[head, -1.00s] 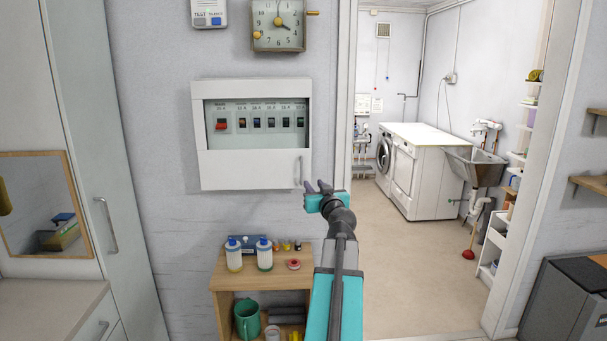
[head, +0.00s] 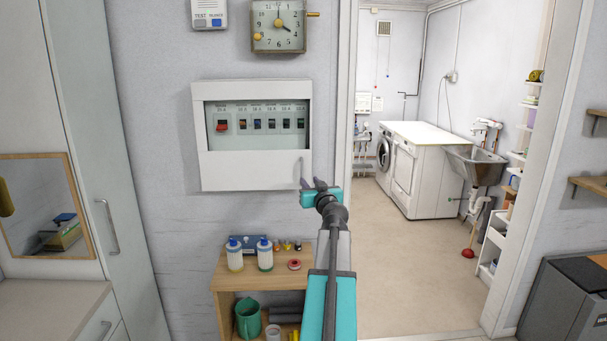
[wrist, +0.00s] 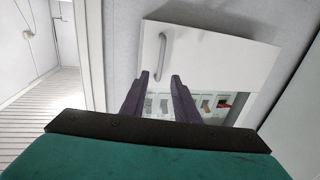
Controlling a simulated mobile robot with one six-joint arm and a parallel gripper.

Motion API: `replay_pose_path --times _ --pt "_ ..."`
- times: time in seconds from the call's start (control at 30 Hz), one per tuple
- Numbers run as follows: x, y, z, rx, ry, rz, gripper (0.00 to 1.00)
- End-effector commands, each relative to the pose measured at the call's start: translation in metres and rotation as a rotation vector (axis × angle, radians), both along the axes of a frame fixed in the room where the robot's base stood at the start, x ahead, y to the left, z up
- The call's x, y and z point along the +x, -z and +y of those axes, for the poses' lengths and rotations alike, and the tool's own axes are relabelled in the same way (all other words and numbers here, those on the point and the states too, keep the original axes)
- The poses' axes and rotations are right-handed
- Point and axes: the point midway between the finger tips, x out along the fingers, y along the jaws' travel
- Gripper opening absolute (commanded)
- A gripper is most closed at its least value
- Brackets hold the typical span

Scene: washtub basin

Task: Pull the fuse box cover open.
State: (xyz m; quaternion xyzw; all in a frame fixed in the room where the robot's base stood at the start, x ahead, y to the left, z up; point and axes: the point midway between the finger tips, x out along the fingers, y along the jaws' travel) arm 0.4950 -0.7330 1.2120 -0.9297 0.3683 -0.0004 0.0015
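The white fuse box cover (head: 245,172) is on the wall and looks shut, with a row of switches showing through its window. Its handle (head: 300,168) is a vertical bar at the lower right. My gripper (head: 313,184) is at the cover's lower right corner, close to the handle's lower end. In the wrist view the cover (wrist: 225,55) appears upside down. There the handle (wrist: 161,55) lines up with the gap between the fingertips of my gripper (wrist: 160,76). The fingers are apart; I cannot tell whether they touch the handle.
A wooden shelf (head: 226,280) with bottles (head: 265,256) stands below the box. A clock (head: 278,27) hangs above it. A tall cabinet (head: 80,120) is at the left. The doorway to the right opens onto clear floor (head: 410,270).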

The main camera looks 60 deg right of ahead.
Motion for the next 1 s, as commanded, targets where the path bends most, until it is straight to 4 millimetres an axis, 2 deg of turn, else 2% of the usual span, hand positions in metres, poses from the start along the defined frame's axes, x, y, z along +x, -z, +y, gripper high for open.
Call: replay_pose_path --times 0.7,1.0 --pt "0.051 -0.002 -0.048 0.001 0.000 -0.001 0.28" --pt "0.063 0.000 -0.059 0.000 0.000 0.000 0.28"
